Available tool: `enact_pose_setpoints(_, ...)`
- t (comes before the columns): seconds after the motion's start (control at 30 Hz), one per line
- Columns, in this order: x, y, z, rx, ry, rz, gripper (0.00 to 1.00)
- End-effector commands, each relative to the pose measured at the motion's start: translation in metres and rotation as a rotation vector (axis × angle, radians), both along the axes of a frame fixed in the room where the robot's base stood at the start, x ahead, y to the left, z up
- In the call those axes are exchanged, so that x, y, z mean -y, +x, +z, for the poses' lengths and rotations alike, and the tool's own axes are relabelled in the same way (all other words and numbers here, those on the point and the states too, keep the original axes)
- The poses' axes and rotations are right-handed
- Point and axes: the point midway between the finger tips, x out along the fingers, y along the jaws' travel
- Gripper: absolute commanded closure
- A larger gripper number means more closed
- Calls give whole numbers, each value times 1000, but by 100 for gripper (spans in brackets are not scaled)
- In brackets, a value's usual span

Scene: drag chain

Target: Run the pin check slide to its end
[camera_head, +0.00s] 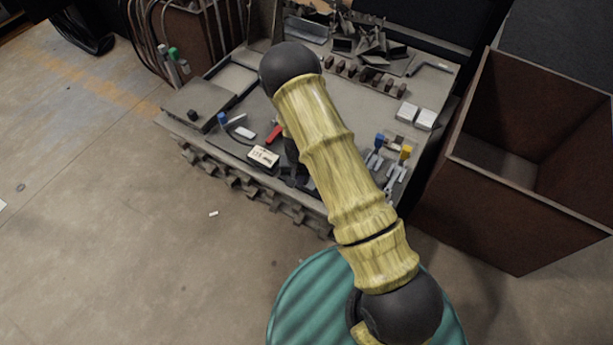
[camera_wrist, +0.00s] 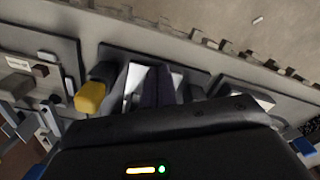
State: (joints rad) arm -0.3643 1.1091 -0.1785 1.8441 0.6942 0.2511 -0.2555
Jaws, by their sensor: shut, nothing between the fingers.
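My gripper (camera_wrist: 152,88) is low over the front part of the workbench in the wrist view. Its fingers look closed together, with nothing held. A yellow block (camera_wrist: 90,98) on a dark part is close to the left of the fingers; I cannot tell if they touch. A dark recessed panel (camera_wrist: 200,78) lies beneath and beyond the fingers. I cannot make out for sure which part is the pin check slide, or its end; my gripper body hides much of this area.
The workbench (camera_head: 232,78) holds a white label (camera_head: 263,156), a red-handled tool (camera_head: 274,133), pliers (camera_head: 398,172), white boxes (camera_head: 424,119) and a block with a dark knob (camera_head: 193,115). A rusty open bin (camera_head: 490,190) stands right. A green ribbed drum (camera_head: 300,300) is in front.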

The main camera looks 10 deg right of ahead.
Motion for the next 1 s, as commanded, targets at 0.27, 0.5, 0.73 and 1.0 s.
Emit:
enact_pose_setpoints(0.27,5,7,0,2,0,-1,100)
enact_pose_setpoints(0.5,9,12,0,2,1,-1,100)
enact_pose_setpoints(0.73,13,17,0,1,1,0,100)
enact_pose_setpoints(1.0,18,23,0,2,0,-1,100)
